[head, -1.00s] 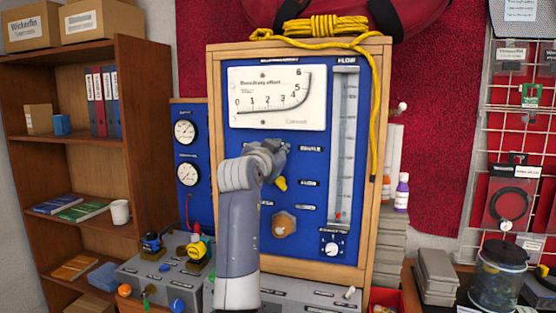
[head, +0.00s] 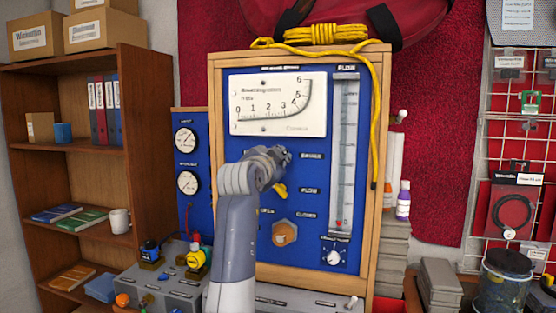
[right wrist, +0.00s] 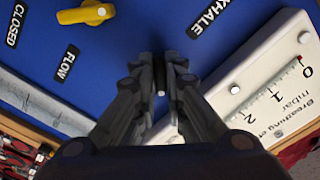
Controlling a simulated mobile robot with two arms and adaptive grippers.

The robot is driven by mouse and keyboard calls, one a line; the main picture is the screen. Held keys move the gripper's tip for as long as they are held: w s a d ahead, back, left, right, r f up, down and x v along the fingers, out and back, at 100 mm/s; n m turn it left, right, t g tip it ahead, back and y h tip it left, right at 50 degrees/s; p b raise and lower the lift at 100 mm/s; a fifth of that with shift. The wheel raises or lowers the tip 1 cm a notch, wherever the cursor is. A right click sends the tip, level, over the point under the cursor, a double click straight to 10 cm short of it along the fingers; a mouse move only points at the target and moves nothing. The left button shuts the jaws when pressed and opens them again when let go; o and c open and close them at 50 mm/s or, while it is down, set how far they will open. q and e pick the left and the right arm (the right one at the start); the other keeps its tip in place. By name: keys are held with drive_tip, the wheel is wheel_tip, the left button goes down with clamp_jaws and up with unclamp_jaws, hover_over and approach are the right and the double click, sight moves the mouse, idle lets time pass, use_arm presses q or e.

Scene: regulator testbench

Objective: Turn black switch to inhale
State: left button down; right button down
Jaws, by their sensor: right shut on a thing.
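The blue test panel (head: 310,200) in a wooden frame stands ahead. My right gripper (head: 280,155) is at its face, just below the white pressure gauge (head: 277,107). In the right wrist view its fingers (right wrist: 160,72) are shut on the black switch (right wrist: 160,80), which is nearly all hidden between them. A small white spot shows between the fingers. The EXHALE label (right wrist: 215,25) lies beside the fingertips. The INHALE label cannot be seen. My left gripper is out of view.
A yellow lever (head: 281,189) sits just below the gripper, with a brown hexagonal knob (head: 285,233) lower down. A flow tube (head: 342,150) stands at the right of the panel. A grey control box (head: 165,285) is low at the left. A yellow rope (head: 375,130) hangs at the frame's right.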

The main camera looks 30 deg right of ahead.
drive_tip(key=c, duration=1.7)
unclamp_jaws()
drive_tip(key=shift+o, duration=0.2)
